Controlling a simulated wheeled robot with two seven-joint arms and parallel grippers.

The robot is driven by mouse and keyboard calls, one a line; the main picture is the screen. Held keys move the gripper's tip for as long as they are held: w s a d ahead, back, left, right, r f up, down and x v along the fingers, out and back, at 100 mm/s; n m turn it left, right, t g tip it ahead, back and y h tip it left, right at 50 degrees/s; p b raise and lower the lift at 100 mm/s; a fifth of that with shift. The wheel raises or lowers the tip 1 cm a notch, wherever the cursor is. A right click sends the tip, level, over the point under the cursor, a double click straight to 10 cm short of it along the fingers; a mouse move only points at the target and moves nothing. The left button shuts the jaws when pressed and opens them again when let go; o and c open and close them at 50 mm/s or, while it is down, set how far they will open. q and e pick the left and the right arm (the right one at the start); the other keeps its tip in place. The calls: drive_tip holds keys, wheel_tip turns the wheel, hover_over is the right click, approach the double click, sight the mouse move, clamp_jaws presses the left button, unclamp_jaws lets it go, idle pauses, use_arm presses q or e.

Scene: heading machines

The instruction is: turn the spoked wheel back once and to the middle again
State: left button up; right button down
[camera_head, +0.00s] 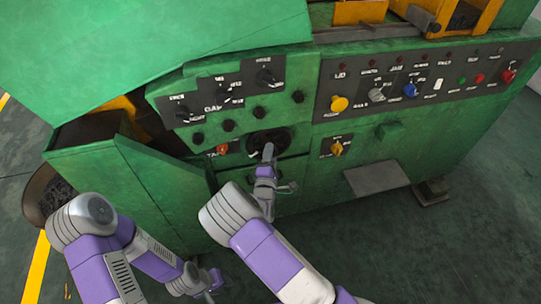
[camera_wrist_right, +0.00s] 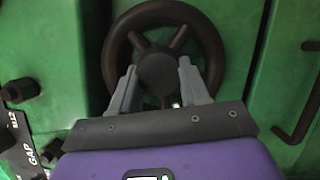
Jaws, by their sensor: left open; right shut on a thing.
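The spoked wheel (camera_head: 281,137) is dark and sits on the green machine front, below the dial panel. In the right wrist view the wheel (camera_wrist_right: 157,72) shows a round rim, a thick hub and spokes. My right gripper (camera_head: 267,153) is at the wheel. In the right wrist view the right gripper (camera_wrist_right: 157,66) has one grey finger on each side of the hub, closed on the wheel; the finger contact is partly hidden. My left gripper (camera_head: 215,284) is open and low in front of the machine, away from the wheel.
A dial panel (camera_head: 225,92) is above the wheel, and a longer control panel (camera_head: 420,82) with coloured knobs is to the right. An angled green door (camera_head: 165,185) stands left of the wheel. A bent dark handle (camera_wrist_right: 298,115) is right of the wheel.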

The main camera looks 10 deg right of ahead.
drive_tip(key=shift+r, duration=0.1)
drive_tip(key=c, duration=0.5)
unclamp_jaws()
drive_tip(key=shift+c, duration=0.2)
drive_tip(key=p+v, duration=0.1)
drive_tip(key=v, duration=0.6)
drive_tip(key=shift+s, duration=0.3)
